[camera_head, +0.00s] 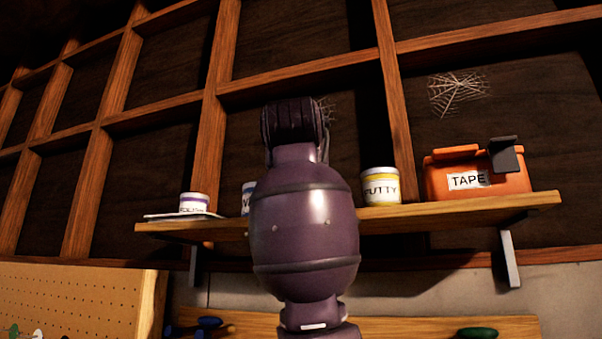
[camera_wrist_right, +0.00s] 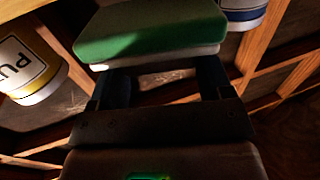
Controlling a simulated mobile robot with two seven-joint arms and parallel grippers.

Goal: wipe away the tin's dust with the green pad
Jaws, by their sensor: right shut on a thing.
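The green pad (camera_wrist_right: 150,30), with a pale underside, is held in my right gripper (camera_wrist_right: 156,78), whose two dark fingers are shut on it. In the head view my right arm is raised in front of the shelf, and it hides the fingers and pad. A white tin with a blue label (camera_head: 248,194) stands on the shelf, partly behind my arm. In the wrist view this tin (camera_wrist_right: 243,11) shows just beside the pad's right end; I cannot tell whether they touch. The yellow-labelled putty tin (camera_head: 380,187) stands right of my arm. I cannot make out dust on either. My left gripper is out of view.
The wooden shelf (camera_head: 455,211) also bears a small polish tin (camera_head: 193,202) on a flat pale item at left and an orange tape box (camera_head: 478,178) at right. Cobwebs (camera_head: 457,92) hang on the back wall. A pegboard (camera_head: 70,305) is below left.

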